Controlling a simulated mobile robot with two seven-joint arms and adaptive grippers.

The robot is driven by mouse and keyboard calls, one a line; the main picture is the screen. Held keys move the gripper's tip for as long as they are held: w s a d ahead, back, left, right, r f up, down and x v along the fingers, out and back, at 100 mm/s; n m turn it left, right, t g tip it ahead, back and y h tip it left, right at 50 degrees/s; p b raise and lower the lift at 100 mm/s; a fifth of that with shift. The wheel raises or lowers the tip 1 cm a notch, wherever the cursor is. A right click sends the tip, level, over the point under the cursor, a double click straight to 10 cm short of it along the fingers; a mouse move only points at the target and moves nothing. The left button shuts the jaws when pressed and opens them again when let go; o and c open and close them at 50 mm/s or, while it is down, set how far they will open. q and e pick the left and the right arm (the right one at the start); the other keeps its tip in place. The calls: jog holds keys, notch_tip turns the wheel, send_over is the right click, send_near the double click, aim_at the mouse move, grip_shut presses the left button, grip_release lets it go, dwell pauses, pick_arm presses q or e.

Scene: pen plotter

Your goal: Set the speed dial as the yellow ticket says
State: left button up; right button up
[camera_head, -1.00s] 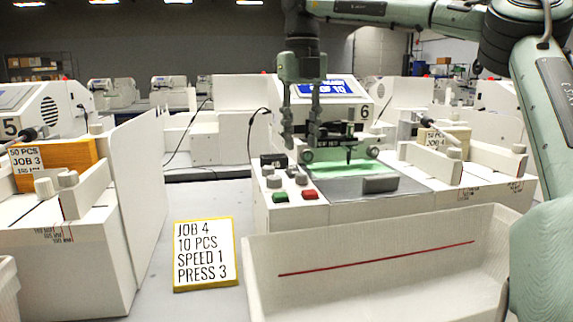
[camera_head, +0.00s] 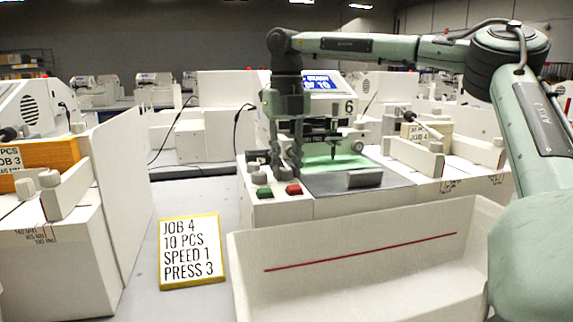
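The yellow-edged ticket (camera_head: 192,251) stands on the grey surface and reads JOB 4, 10 PCS, SPEED 1, PRESS 3. The fingers hide part of the panel's knobs. I cannot tell which knob is the speed dial, its setting, or whether a finger touches it. My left gripper is out of view.
A white bin (camera_head: 360,265) with a red line stands in front of machine 6. A grey plate with a dark block (camera_head: 365,178) lies right of the panel. A white partition (camera_head: 125,200) stands at left. The grey surface around the ticket is clear.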

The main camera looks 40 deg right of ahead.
grip_shut()
jog(key=n, duration=0.8)
jog(key=shift+n, duration=0.5)
dwell(0.4)
